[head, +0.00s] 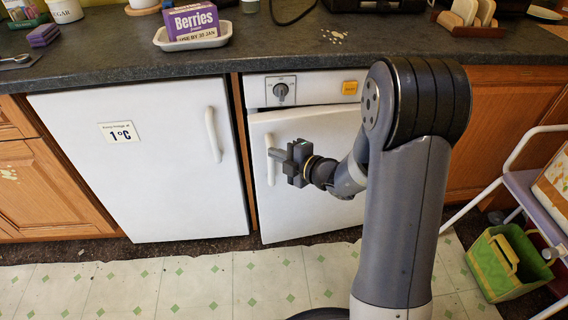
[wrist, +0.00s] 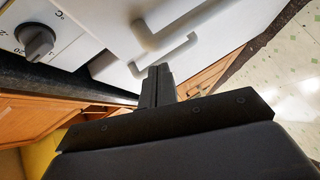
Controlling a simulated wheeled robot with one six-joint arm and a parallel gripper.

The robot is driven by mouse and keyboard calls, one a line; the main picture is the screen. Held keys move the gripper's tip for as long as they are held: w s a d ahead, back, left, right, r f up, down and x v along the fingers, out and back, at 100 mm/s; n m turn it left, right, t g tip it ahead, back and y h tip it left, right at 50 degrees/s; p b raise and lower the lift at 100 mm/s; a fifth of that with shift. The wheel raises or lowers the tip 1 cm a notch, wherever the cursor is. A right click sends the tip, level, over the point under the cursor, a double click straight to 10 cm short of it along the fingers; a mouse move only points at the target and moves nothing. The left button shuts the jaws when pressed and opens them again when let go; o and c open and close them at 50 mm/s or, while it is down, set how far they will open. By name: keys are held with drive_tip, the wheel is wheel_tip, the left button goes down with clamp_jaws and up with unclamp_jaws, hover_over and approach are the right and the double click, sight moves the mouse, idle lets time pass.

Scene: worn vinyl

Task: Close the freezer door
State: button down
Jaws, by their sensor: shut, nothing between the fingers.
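The freezer is the white unit on the right under the counter, with a dial and a yellow label on its top panel. Its white door (head: 305,130) stands slightly ajar, with a dark gap under the panel. The door's upright white handle (head: 269,158) is near its left edge. My gripper (head: 279,154) is shut and empty, with its fingertips close beside the handle. In the wrist view the shut fingers (wrist: 157,78) point towards the white handle (wrist: 168,55); I cannot tell whether they touch. My arm hides the right part of the door.
A closed white fridge (head: 150,165) with a 1°C sign stands to the left. The dark counter (head: 130,55) above holds a berries box (head: 193,20) on a white tray. A green bag (head: 505,262) and a white-framed chair stand at the right. The floor in front is clear.

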sight(271, 140)
drive_tip(key=shift+w+f, duration=0.2)
drive_tip(key=shift+w, duration=0.45)
drive_tip(key=shift+m+t+h, duration=0.6)
drive_tip(key=shift+t+h, duration=0.1)
drive_tip(key=w, duration=0.2)
drive_tip(key=w+a, duration=0.1)
drive_tip(key=w, duration=0.2)
drive_tip(key=shift+a, duration=0.2)
